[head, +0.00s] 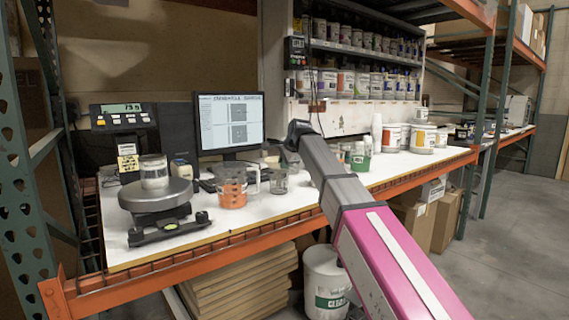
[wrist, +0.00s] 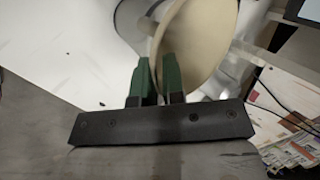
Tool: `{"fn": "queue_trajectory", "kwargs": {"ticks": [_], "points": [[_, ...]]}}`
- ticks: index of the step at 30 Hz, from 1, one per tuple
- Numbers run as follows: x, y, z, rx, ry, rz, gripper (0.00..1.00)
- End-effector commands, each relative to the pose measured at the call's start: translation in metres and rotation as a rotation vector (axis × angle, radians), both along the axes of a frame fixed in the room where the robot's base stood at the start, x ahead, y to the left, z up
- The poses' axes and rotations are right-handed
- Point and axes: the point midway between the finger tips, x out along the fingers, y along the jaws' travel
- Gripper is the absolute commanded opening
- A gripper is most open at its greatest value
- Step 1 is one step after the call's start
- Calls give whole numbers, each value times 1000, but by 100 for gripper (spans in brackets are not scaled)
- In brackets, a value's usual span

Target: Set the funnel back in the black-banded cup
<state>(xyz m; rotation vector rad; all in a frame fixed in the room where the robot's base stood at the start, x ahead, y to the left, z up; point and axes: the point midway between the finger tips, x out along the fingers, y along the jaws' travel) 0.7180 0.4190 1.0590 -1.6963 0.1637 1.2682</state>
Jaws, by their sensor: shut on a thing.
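In the wrist view my gripper (wrist: 160,72) shows two green fingers close together, shut on the near edge of a cream, round-mouthed piece (wrist: 208,35), which looks like the funnel. Its spout is not clearly visible. In the head view my dark wrist (head: 298,130) is over the bench, and it hides the fingers and most of what they hold. A small clear cup (head: 277,181) stands on the bench below and left of the wrist. I cannot make out a black band on any cup.
An orange-filled clear container (head: 232,190) stands left of the clear cup. A scale (head: 157,195) with a jar (head: 153,171) is further left, and a monitor (head: 229,122) behind. A green-labelled tub (head: 360,160) is right of my arm.

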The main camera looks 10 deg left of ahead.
Motion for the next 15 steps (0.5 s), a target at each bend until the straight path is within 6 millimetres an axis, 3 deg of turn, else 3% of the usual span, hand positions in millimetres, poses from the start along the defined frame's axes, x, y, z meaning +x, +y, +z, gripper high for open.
{"fn": "queue_trajectory", "kwargs": {"ticks": [7,10,15], "points": [[0,0,-7,0,0,0,0],[0,0,-7,0,0,0,35],[0,0,-6,0,0,0,35]]}}
